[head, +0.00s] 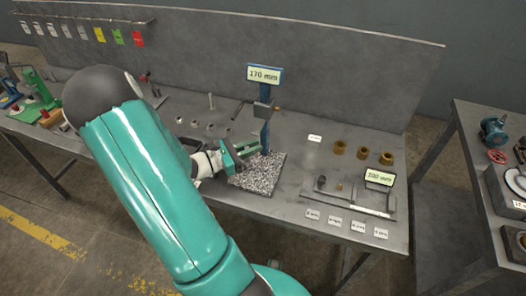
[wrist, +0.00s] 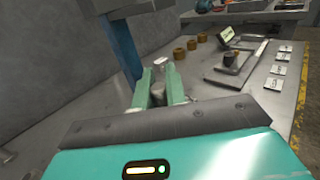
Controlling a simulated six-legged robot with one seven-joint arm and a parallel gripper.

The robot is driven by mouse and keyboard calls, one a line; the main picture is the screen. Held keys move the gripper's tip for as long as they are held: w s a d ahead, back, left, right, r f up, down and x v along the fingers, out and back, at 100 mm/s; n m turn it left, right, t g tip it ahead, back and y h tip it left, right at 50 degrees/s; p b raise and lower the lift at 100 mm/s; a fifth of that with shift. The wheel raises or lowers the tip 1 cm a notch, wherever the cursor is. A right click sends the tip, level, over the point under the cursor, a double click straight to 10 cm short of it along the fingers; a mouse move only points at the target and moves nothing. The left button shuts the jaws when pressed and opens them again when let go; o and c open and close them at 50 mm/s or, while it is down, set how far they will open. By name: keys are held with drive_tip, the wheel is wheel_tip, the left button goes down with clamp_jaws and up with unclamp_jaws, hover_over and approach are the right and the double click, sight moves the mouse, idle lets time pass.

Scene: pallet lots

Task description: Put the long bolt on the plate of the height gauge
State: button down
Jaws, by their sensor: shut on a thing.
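The height gauge (head: 265,115) stands mid-bench with a blue column and a display reading 170 mm. Its speckled stone plate (head: 262,178) lies at its foot. My gripper (head: 248,152) is low over the plate, close to the column. In the wrist view its green fingers (wrist: 160,88) are shut on a grey metal piece, seemingly the long bolt (wrist: 157,99). A pale end piece shows just past the fingertips. In the head view the held piece is mostly hidden, so I cannot tell whether it touches the plate. The blue column also shows in the wrist view (wrist: 126,50).
Several bronze bushings (head: 363,153) stand to the right. A caliper (head: 352,203) with a 200 mm display (head: 380,178) lies in front of them, with white labels along the edge. An upright pin (head: 211,101) and short grey parts stand left of the gauge. A back panel (head: 330,75) closes the rear.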

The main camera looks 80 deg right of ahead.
drive_tip(key=shift+s+d+f, duration=0.65)
drive_tip(key=shift+s+f, duration=0.15)
drive_tip(key=shift+f, duration=0.1)
drive_tip(key=shift+s+d+f, duration=0.6)
drive_tip(key=shift+s+f, duration=0.15)
drive_tip(key=shift+f, duration=0.1)
drive_tip(key=shift+f, duration=0.15)
drive_tip(key=c, duration=1.7)
unclamp_jaws()
drive_tip(key=shift+w, duration=0.1)
drive_tip(key=v, duration=1.1)
drive_tip(key=shift+w+a, duration=0.3)
drive_tip(key=shift+r, duration=0.2)
